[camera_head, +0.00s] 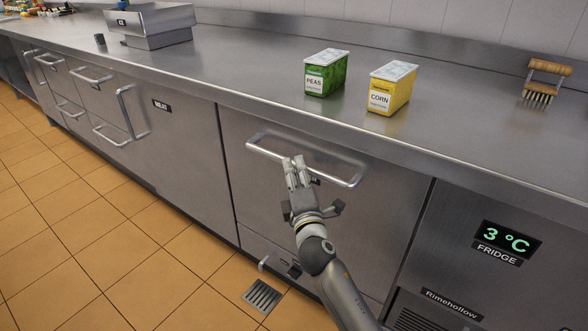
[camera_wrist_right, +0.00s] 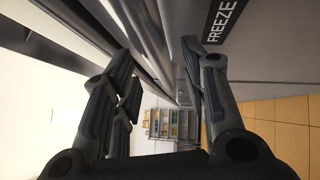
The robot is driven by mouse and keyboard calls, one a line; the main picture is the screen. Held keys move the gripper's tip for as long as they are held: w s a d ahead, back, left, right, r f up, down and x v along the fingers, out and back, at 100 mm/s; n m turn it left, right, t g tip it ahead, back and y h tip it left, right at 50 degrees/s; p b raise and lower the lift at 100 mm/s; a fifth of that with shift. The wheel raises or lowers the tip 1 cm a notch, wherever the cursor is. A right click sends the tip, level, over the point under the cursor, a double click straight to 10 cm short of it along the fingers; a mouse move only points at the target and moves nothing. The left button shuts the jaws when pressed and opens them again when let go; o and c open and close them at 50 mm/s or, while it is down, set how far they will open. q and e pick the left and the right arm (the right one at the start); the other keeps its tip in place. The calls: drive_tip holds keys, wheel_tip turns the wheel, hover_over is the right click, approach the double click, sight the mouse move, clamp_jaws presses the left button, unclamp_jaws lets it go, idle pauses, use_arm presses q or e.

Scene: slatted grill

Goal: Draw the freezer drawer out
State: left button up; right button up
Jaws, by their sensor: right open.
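The freezer drawer (camera_head: 255,200) is a steel front below the counter, and it looks closed. Its long bar handle (camera_head: 345,181) runs across the upper part. My right gripper (camera_head: 293,164) is at the middle of this bar, fingers pointing at the drawer. In the right wrist view, the open fingers (camera_wrist_right: 160,62) lie on either side of the shiny handle bar (camera_wrist_right: 146,35); I cannot tell whether they touch it. A label reading "FREEZE" (camera_wrist_right: 216,22) shows beside the right finger. In the head view, the gripper mostly hides the drawer's label. My left gripper is not in view.
A green peas box (camera_head: 326,75) and a yellow corn box (camera_head: 390,90) stand on the counter (camera_head: 240,70) above. A brush (camera_head: 543,82) and a steel bin (camera_head: 150,25) are also there. A fridge panel (camera_head: 505,241) is at right. The tiled floor (camera_head: 90,240) in front is clear.

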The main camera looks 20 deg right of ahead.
drive_tip(key=shift+w+d+r, duration=0.1)
drive_tip(key=shift+w+d, duration=0.05)
drive_tip(key=shift+w, duration=0.8)
clamp_jaws()
